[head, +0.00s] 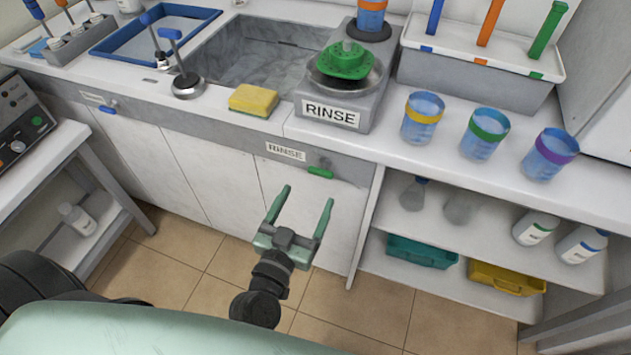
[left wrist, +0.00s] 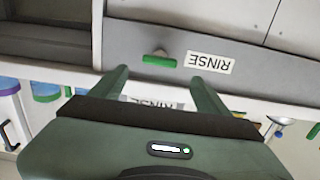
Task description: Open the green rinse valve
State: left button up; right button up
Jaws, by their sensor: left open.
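The green rinse valve (head: 320,172) is a small green handle on the grey front panel below the counter, right of a RINSE label (head: 286,151). The handle lies roughly level. In the left wrist view, which is upside down, the green valve handle (left wrist: 156,58) shows beyond the fingertips, beside the RINSE label (left wrist: 210,62). My left gripper (head: 305,196) is open and empty, in front of the cabinet and apart from the valve. Its two green fingers also show in the left wrist view (left wrist: 159,76), spread wide. My right gripper is not in view.
Above the valve, a RINSE stand (head: 331,113) with a green part in a bowl and a yellow sponge (head: 253,100) sit near the counter edge. Several blue cups stand at right. Shelves with bottles and bins lie below. A blue-handled valve (head: 108,109) is at left.

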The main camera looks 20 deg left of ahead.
aim_at(319, 174)
pick_arm(q)
jog(key=w, duration=0.6)
jog(key=shift+w+d, duration=0.15)
jog(key=shift+w, duration=0.25)
jog(key=c, duration=1.4)
